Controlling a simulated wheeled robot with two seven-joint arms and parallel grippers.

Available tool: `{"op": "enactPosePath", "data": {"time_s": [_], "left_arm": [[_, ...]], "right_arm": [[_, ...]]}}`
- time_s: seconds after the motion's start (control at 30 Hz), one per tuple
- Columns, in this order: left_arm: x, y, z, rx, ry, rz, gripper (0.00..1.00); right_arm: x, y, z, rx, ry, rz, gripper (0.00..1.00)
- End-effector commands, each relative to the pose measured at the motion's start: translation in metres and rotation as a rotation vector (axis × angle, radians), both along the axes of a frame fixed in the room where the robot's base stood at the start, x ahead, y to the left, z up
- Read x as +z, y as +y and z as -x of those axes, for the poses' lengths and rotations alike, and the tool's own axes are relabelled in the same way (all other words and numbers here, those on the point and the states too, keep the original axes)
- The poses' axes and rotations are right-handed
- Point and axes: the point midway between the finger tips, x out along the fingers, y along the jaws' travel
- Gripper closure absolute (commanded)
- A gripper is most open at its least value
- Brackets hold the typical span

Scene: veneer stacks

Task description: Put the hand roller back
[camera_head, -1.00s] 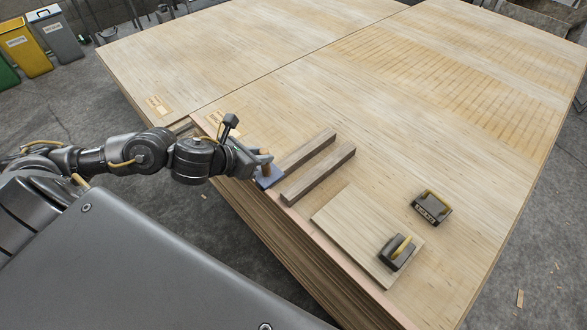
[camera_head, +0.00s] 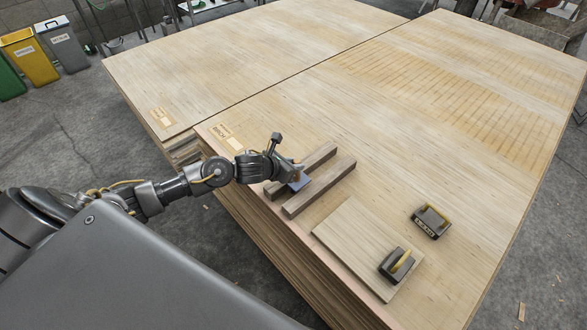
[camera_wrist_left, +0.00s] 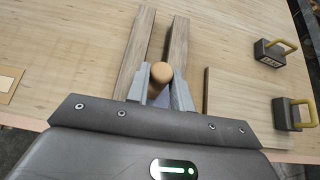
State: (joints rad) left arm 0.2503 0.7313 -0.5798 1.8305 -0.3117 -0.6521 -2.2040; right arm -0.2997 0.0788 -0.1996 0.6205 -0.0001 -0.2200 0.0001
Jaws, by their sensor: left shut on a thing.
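The hand roller has a blue-grey body (camera_head: 300,182) and a round wooden handle (camera_wrist_left: 161,72). My left gripper (camera_head: 291,172) is shut on it. In the left wrist view the handle stands up between the two grey fingers, and most of the roller below is hidden. The gripper holds the roller at the near-left part of two parallel wooden bars, the front bar (camera_head: 320,188) and the back bar (camera_head: 321,156). In the head view the roller lies over the gap between them. I cannot tell whether it touches them. My right gripper is not in view.
The bars lie on a large veneer stack (camera_head: 400,150). To their right is a pale board (camera_head: 348,235) with a dark, yellow-handled weight (camera_head: 396,265) on it. A second such weight (camera_head: 430,221) stands beyond. The stack's far side is clear.

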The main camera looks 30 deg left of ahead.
Motion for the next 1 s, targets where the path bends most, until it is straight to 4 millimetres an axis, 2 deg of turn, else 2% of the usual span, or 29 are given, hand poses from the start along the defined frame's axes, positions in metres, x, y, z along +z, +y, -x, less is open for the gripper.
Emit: {"op": "enactPosePath", "data": {"time_s": [0.17, 0.57, 0.6, 0.73, 1.0], "left_arm": [[-0.02, 0.0, 0.001, 0.002, 0.004, 0.001, 1.0], [-0.027, 0.0, 0.001, -0.001, 0.002, -0.001, 1.0], [-0.026, 0.0, 0.002, -0.001, 0.004, -0.002, 0.73], [-0.026, 0.0, 0.002, -0.001, 0.004, -0.002, 0.56], [-0.025, 0.0, 0.002, -0.001, 0.004, -0.001, 0.56]], "right_arm": [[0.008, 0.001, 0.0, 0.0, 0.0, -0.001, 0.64], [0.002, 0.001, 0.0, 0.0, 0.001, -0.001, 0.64], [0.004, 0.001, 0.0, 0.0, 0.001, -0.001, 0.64], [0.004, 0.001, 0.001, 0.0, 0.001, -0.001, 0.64], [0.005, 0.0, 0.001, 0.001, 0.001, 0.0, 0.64]]}}
